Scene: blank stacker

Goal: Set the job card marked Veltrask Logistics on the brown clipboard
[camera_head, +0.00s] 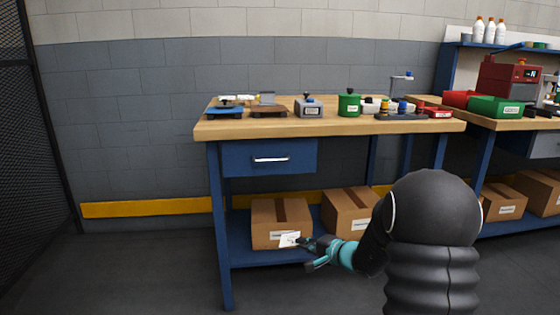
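My gripper (302,243) is low in front of the bench, before a cardboard box on the lower shelf. It appears shut on a small white card (288,240), which sticks out to the left of the fingertips, slightly tilted. The writing on the card is too small to read, so I cannot tell whether it says Veltrask Logistics. The brown clipboard (268,112) lies on the left part of the bench top, with a grey object at its back edge. A blue clipboard-like board (224,113) lies to its left, with white items on or behind it.
The wooden bench top (330,127) also holds a grey labelled box (309,108), a green container (349,104) and several small items at right. A blue drawer (269,158) is below. Cardboard boxes (268,219) sit on the lower shelf. Floor at left is clear.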

